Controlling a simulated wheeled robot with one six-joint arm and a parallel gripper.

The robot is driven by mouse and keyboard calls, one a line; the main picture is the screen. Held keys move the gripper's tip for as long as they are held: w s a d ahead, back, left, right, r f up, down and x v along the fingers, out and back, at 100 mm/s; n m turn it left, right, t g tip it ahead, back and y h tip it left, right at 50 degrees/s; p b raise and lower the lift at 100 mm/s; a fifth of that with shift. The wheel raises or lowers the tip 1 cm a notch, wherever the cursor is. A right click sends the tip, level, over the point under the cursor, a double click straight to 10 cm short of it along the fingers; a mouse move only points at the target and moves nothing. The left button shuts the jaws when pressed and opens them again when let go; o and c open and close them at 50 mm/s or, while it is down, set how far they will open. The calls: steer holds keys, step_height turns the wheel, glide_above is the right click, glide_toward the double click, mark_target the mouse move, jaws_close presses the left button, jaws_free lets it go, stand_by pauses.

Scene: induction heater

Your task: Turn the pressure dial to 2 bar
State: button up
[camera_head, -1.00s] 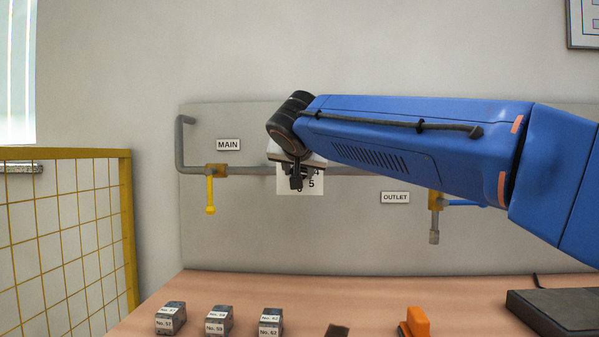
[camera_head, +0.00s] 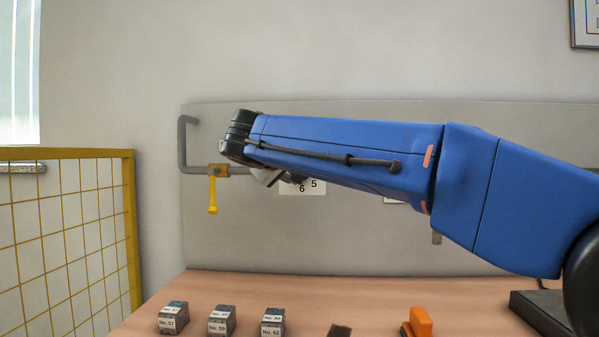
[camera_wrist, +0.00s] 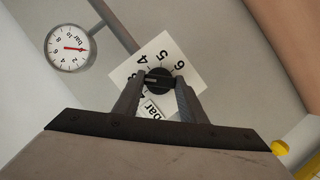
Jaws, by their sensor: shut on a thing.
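The pressure dial is a black round knob (camera_wrist: 153,72) on a white number plate (camera_wrist: 186,61) in the wrist view. Numbers 4, 5 and 6 show along the plate's edge; the lower numbers are partly hidden by my fingers. My gripper (camera_wrist: 160,82) has one finger on each side of the knob and is shut on it. A light mark on the knob points left in the wrist view; the number it meets is not clear. In the head view my wrist covers the knob, and only part of the plate (camera_head: 313,190) shows, with 5 and 6.
A round gauge (camera_wrist: 70,48) with a red needle is beside the dial. A yellow-handled valve (camera_head: 213,195) hangs at the left of the pipe. Several labelled blocks (camera_head: 221,320) and an orange item (camera_head: 418,321) are on the table (camera_head: 377,303). A yellow mesh fence (camera_head: 128,220) stands left.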

steer(key=n+h, duration=0.1)
steer(key=n, duration=0.1)
steer(key=n+t, duration=0.1)
steer(key=n, duration=0.1)
steer(key=n+t+h, duration=0.1)
steer(key=n, duration=0.2)
steer(key=shift+a+f+h, duration=0.15)
steer(key=shift+f+h, duration=0.15)
steer(key=shift+n, duration=0.4)
steer(key=o, duration=1.1)
steer(key=shift+c, duration=0.2)
steer(key=v, duration=1.7)
steer(key=shift+s+f, duration=0.2)
steer(key=shift+f, duration=0.2)
steer(key=shift+a, duration=0.1)
